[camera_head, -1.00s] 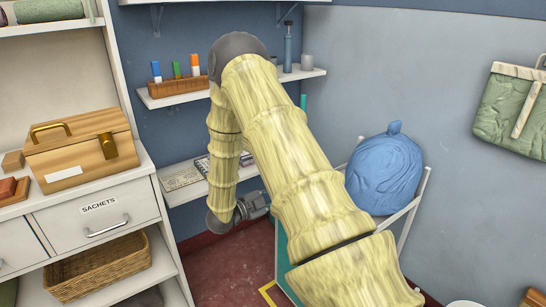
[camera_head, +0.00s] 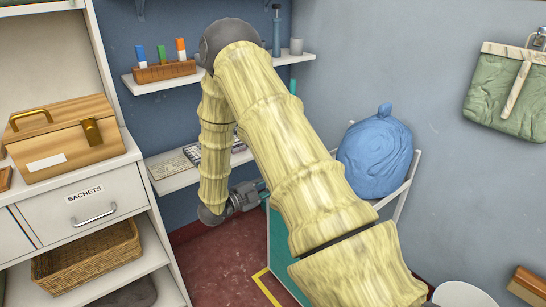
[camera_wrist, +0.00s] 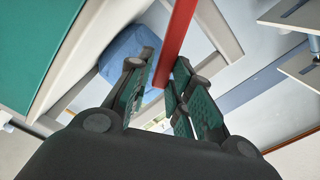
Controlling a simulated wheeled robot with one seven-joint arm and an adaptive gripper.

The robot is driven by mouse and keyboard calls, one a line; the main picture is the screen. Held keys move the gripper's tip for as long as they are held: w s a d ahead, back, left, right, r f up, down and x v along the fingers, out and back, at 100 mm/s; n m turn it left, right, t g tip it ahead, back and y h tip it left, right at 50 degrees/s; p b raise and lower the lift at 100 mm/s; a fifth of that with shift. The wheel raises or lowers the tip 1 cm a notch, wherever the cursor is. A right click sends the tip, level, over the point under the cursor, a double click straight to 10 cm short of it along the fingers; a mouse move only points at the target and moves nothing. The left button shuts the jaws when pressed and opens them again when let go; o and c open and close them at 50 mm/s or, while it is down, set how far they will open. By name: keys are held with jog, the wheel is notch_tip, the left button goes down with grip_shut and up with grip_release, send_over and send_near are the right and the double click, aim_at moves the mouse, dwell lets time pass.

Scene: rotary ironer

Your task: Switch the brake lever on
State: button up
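A red bar (camera_wrist: 177,40), perhaps the brake lever, runs down from the top edge of the wrist view. Its lower end shows between the tips of my gripper (camera_wrist: 161,74). The two dark green pads stand apart with a gap between them. I cannot tell whether either pad touches the bar. In the head view my gripper (camera_head: 246,197) is small, low beside the teal panel (camera_head: 283,262), and partly hidden by my arm. The red bar cannot be made out there.
A blue bag (camera_head: 376,163) sits on a white frame right of my arm. A cabinet with a SACHETS drawer (camera_head: 88,207), wooden box (camera_head: 66,138) and basket (camera_head: 90,262) stands left. Wall shelves (camera_head: 160,83) are behind. Red floor (camera_head: 222,262) shows below my gripper.

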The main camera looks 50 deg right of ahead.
jog(key=shift+o, duration=1.2)
jog(key=w+a, duration=0.2)
jog(key=a, duration=0.9)
jog(key=shift+w+a, duration=0.2)
jog(key=shift+a, duration=0.15)
